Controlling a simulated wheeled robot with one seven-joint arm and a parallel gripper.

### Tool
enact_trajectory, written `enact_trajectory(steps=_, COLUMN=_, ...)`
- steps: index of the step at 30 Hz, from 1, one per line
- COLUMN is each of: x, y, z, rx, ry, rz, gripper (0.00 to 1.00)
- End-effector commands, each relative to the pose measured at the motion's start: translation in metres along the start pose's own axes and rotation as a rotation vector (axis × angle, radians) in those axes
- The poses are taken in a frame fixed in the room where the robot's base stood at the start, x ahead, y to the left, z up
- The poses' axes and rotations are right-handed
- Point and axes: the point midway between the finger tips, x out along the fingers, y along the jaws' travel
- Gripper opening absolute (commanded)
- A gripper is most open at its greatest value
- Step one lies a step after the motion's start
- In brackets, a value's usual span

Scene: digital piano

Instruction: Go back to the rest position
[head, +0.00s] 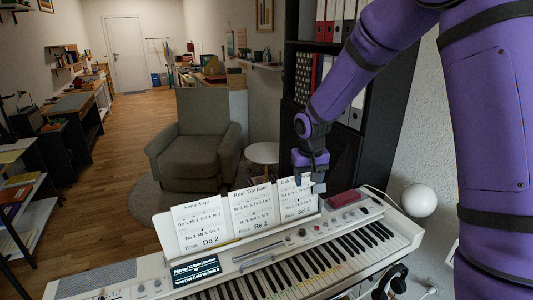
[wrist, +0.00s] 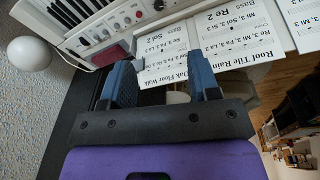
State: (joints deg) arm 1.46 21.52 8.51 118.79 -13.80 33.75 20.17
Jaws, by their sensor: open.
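My gripper (head: 316,184) is at the end of my purple arm, at the third sheet on the right of the piano's music rest. In the wrist view my gripper (wrist: 162,72) has its two blue fingers wide apart. The right-hand sheet (wrist: 165,62), titled "Oak Floor Walk", shows between the fingers; I cannot tell whether they touch it. The white digital piano (head: 290,254) stands below. The left sheet (head: 202,224) and the middle sheet "Roof Tile Rain" (head: 254,209) stand upright on it.
A red object (head: 344,199) lies on the piano's right end, beside a white ball-shaped lamp (head: 418,200). A dark shelf with binders (head: 325,20) stands behind my arm. A grey armchair (head: 196,140) and a small round white table (head: 263,153) stand behind the piano. Wooden floor is open farther back.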

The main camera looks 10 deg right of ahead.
Motion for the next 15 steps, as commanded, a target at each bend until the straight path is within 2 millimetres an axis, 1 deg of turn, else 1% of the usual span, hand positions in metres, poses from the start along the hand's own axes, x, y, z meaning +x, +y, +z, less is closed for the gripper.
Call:
enact_trajectory(steps=2, x=-0.005, y=0.001, z=0.001, rx=0.0, ry=0.005, rz=0.001, gripper=0.56)
enact_trajectory(steps=5, x=-0.021, y=0.005, z=0.007, rx=-0.001, ry=0.018, rz=0.004, gripper=0.56)
enact_trajectory(steps=8, x=-0.049, y=0.011, z=0.018, rx=-0.002, ry=0.041, rz=0.009, gripper=0.56)
enact_trajectory(steps=9, x=-0.061, y=0.014, z=0.025, rx=-0.002, ry=0.05, rz=0.011, gripper=0.56)
enact_trajectory(steps=15, x=-0.119, y=0.028, z=0.061, rx=-0.003, ry=0.099, rz=0.015, gripper=0.56)
